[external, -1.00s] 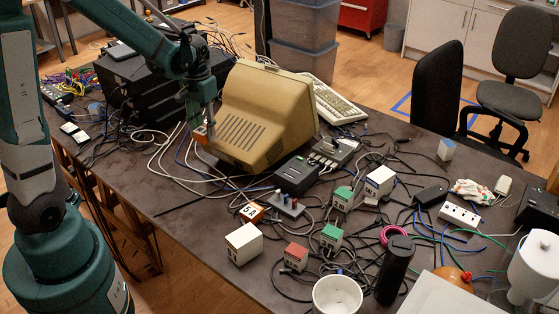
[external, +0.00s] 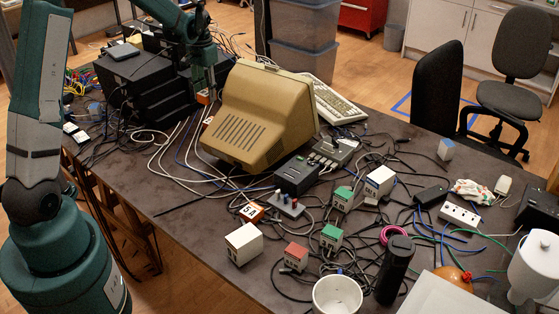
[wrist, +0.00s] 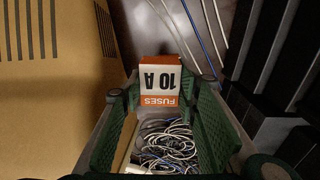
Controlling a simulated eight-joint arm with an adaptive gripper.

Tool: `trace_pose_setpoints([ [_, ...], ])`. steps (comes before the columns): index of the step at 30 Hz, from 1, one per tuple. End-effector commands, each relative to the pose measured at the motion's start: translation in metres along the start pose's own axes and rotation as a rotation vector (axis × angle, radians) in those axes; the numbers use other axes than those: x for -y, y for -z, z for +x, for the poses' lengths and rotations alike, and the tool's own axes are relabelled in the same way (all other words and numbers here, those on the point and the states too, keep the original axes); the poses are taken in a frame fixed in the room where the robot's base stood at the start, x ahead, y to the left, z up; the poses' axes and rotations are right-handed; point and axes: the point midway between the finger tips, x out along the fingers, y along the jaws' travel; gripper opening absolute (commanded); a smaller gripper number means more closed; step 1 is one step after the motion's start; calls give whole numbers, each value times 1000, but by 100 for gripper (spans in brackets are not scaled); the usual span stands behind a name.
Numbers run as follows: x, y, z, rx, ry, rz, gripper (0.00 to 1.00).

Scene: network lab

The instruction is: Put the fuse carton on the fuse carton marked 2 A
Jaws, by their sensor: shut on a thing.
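My gripper (external: 203,88) is shut on an orange-and-white fuse carton (wrist: 159,80), which reads "10 A FUSES" upside down between the green finger pads in the wrist view. In the external view only a small orange bit of this carton (external: 203,97) shows, by the left side of the beige monitor. Another orange-and-white carton (external: 249,212) lies on the table in front of the monitor; its small label looks like 5 A. I cannot make out a carton marked 2 A.
The beige monitor (external: 260,115) stands right beside my gripper, and a stack of black devices (external: 150,90) is on its left. Cables run over the table (external: 190,225). White, red and green boxes, a white cup (external: 337,294) and a black cylinder (external: 394,270) stand nearer.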

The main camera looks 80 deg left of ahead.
Motion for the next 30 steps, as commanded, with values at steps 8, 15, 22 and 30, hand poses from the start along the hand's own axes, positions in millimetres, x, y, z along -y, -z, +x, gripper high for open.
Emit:
trace_pose_setpoints([
  [8, 21, 27, 13, 0, 0, 19, 18],
  [15, 26, 33, 16, 0, 0, 25, 18],
  [22, 26, 33, 16, 0, 0, 25, 18],
  [30, 26, 33, 30, 0, 0, 25, 18],
])
